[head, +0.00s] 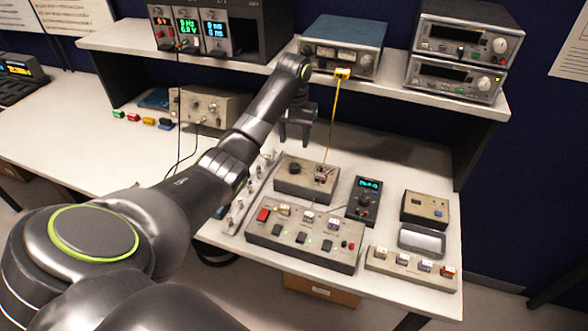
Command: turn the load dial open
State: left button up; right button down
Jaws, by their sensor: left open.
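A grey box (318,188) sits on the bench below my left gripper. It carries a round black dial (294,168) on its left part and small terminals on its right part, where a yellow cable (331,130) ends. A black handheld unit (364,200) with a lit display and a knob stands to its right. Any labels are too small to read, so I cannot tell which knob is marked load. My left gripper (296,142) is open and empty, pointing down above and behind the black dial, apart from it. My right gripper is out of view.
A switch panel (305,236) with a red button lies in front of the grey box. A small beige box (424,208), a grey tray (421,242) and a block strip (411,267) are at right. The instrument shelf (395,88) overhangs the back.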

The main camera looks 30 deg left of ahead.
aim_at(294, 165)
pick_arm(q)
jog(key=shift+s+f, duration=0.1)
jog(key=shift+f, duration=0.75)
notch_tip(294, 165, down, 7)
jog(key=shift+f+p, duration=0.2)
jog(key=shift+p, duration=0.7)
jog(key=shift+f, duration=0.2)
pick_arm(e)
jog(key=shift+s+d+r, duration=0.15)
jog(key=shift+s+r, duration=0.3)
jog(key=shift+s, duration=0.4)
pick_arm(q)
jog(key=c, duration=1)
